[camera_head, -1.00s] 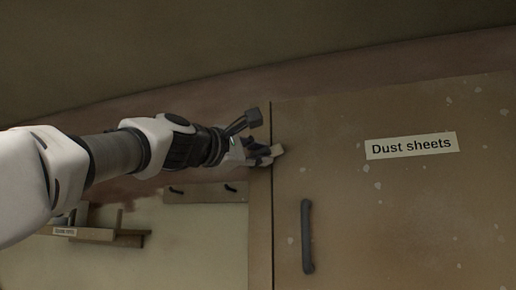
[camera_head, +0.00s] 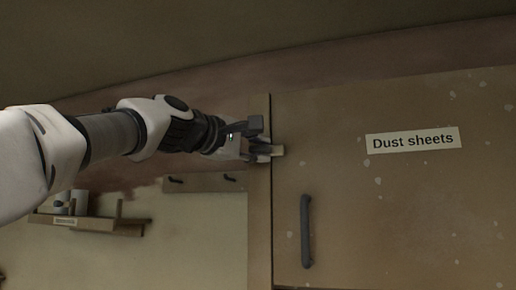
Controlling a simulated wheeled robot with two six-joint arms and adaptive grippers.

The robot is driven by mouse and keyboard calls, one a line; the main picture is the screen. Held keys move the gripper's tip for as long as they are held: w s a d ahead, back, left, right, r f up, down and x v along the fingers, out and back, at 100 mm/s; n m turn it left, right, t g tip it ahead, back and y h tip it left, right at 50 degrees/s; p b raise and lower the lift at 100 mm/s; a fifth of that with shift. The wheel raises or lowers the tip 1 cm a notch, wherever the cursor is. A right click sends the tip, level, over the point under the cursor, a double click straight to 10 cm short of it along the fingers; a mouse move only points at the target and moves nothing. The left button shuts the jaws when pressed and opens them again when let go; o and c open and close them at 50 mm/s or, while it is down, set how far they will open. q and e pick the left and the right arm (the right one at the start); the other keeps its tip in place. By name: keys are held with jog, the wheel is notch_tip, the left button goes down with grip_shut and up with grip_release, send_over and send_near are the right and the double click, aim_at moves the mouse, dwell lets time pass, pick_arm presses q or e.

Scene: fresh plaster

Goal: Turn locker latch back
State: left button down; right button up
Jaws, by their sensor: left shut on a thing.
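The locker door (camera_head: 390,210) is tan with pale specks, and it looks shut in its frame. The latch (camera_head: 278,151) is a small pale bar lying level across the seam at the door's left edge. My left gripper (camera_head: 261,140) comes in from the left and is shut on the latch. Its dark fingers lie above and below the latch and hide the latch's left part. My right gripper is not in view.
A dark upright handle (camera_head: 306,231) stands out from the door below the latch. A "Dust sheets" label (camera_head: 412,140) is on the door. A wall shelf (camera_head: 90,224) with small items and a hook rail (camera_head: 205,182) are at lower left.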

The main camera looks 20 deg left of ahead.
pick_arm(q)
jog(key=c, duration=1.2)
grip_release()
jog(key=shift+o, duration=0.2)
